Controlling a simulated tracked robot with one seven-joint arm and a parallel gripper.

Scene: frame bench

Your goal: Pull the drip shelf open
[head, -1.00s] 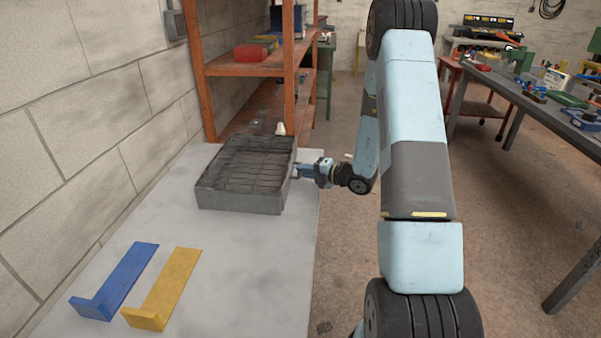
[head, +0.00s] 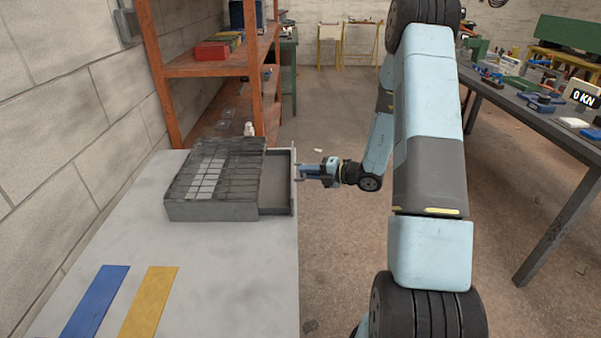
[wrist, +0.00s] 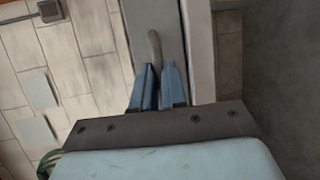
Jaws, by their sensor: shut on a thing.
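The drip shelf (head: 275,182) is a grey shallow drawer sticking out of the right side of a dark slatted unit (head: 211,211) on the table. Its open interior shows beside the unit. My gripper (head: 302,172) is at the shelf's outer right end, shut on its handle. In the wrist view, the two blue fingers of my gripper (wrist: 159,84) close around the lower part of the grey handle (wrist: 154,47), which stands up between them. The exact contact at the fingertips is partly hidden.
A blue piece (head: 97,300) and a yellow piece (head: 149,300) lie on the pale table (head: 235,290) at the front. An orange shelf rack (head: 160,75) stands behind. Open floor (head: 340,240) lies right of the table, with a workbench (head: 535,110) farther right.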

